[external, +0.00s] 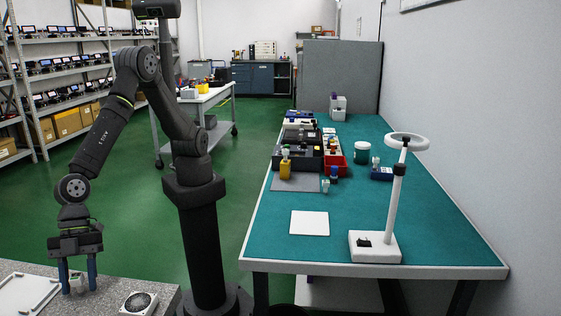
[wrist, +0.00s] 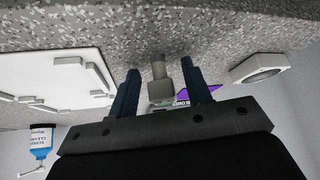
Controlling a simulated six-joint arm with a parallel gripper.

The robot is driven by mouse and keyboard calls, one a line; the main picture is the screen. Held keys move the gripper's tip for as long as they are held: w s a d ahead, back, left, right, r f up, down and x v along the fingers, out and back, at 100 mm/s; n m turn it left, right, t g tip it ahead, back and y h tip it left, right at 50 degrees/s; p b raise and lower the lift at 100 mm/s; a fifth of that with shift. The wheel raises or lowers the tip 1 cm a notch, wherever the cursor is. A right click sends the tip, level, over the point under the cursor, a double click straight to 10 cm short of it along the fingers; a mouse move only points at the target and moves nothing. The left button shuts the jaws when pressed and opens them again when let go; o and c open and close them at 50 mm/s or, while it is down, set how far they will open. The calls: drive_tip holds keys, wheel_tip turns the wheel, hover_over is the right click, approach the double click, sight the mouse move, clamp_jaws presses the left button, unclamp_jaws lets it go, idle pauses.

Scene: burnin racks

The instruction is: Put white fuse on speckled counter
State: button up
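The white fuse (external: 76,284) is a small pale piece at the front left, on the speckled counter (external: 110,280). It also shows in the wrist view (wrist: 159,88) as a wider block with a narrower part. My gripper (external: 78,285) points down over the counter, with one dark blue finger on each side of the fuse. In the wrist view the fingers (wrist: 160,70) are apart, with a visible gap between each finger and the fuse. My gripper is open and does not grip the fuse. The fuse seems to rest on the counter, though its contact is partly hidden.
A white tray (external: 28,295) lies left of my gripper on the counter. A square fan (external: 138,303) lies to the right. The teal workbench (external: 370,221) with a white pad (external: 309,223) and a ring lamp (external: 399,190) stands farther right.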

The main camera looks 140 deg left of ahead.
drive_tip(key=shift+s+r, duration=0.15)
drive_tip(key=shift+r, duration=0.3)
drive_tip(key=v, duration=1.1)
drive_tip(key=shift+s, duration=0.1)
drive_tip(key=x, duration=1.1)
drive_tip(key=shift+w+f, duration=0.2)
drive_tip(key=shift+f, duration=0.1)
drive_tip(key=shift+w, duration=0.1)
drive_tip(key=shift+r, duration=0.95)
